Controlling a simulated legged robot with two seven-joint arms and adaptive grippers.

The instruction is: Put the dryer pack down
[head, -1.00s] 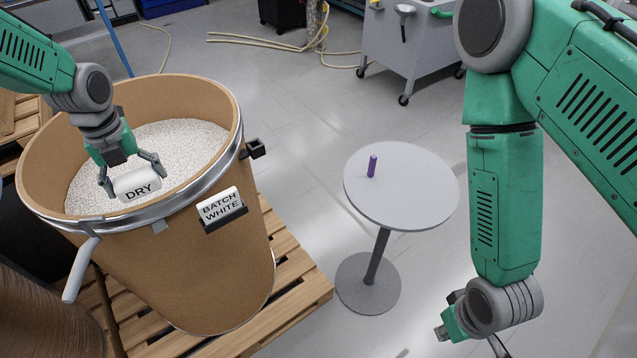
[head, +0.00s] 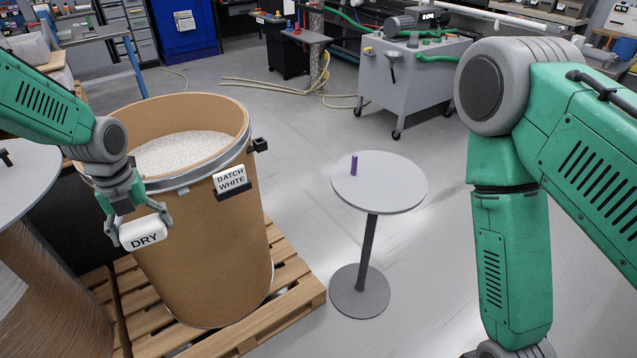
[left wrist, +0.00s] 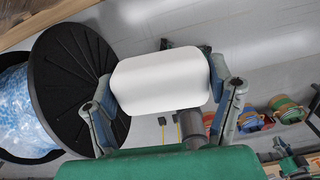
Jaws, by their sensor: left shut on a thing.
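The dryer pack (head: 145,234) is a white rounded block marked DRY. My left gripper (head: 140,229) is shut on it, one finger at each end. In the head view the pack shows in front of the open drum's (head: 215,265) near left wall, below the rim. In the left wrist view the pack (left wrist: 160,82) lies between the two fingers (left wrist: 165,95), its plain white side showing. The drum is brown with a metal rim, white pellets (head: 180,152) and a BATCH WHITE label (head: 230,181). My right gripper is below the head view's edge.
The drum stands on a wooden pallet (head: 295,297). A small round table (head: 390,187) with a purple marker-like object (head: 354,163) stands to the right. Another drum with a grey top (head: 25,190) is at the left. Open floor lies around the table. A grey wheeled machine (head: 410,85) stands behind.

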